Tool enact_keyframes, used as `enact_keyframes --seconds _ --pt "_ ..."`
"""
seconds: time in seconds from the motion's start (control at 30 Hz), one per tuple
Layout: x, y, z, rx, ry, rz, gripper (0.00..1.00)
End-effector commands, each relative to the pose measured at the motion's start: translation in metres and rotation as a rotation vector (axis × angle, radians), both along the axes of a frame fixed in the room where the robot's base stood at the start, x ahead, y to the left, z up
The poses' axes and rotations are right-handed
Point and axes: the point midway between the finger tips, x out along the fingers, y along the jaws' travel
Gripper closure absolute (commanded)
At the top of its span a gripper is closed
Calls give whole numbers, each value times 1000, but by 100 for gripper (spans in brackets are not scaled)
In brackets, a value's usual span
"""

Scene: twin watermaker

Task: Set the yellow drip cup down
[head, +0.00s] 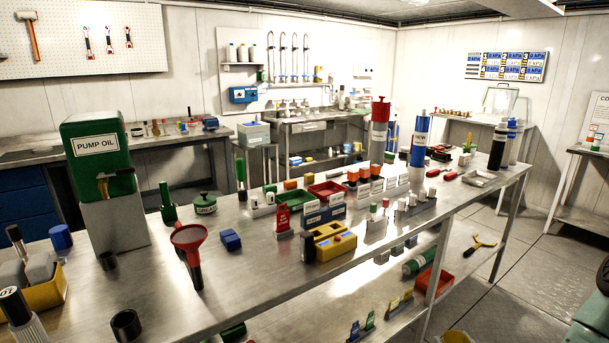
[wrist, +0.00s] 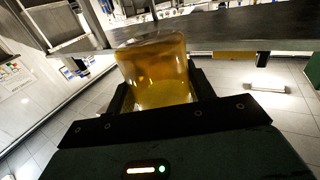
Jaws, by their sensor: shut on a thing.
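The yellow drip cup (wrist: 155,70) is see-through amber and fills the middle of the wrist view. My gripper (wrist: 160,92) is shut on it, with a dark finger on each side. The cup's far end overlaps the dark edge of a bench or shelf (wrist: 240,40) in that view; I cannot tell whether they touch. In the head view a yellow rounded thing (head: 456,338) is cut off by the bottom edge, and I cannot tell whether it is the cup. My gripper does not clearly show in the head view.
Open floor (head: 535,240) lies to the right.

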Motion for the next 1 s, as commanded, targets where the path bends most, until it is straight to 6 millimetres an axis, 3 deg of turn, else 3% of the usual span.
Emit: enact_keyframes --seconds 0.1,0.3,0.6,1.0 --pt "-25 7 -13 14 5 -13 73" --pt "-44 18 -5 10 1 -66 73" --pt "-49 19 8 -2 0 -123 73" --pt "-49 18 7 -1 0 -128 73"
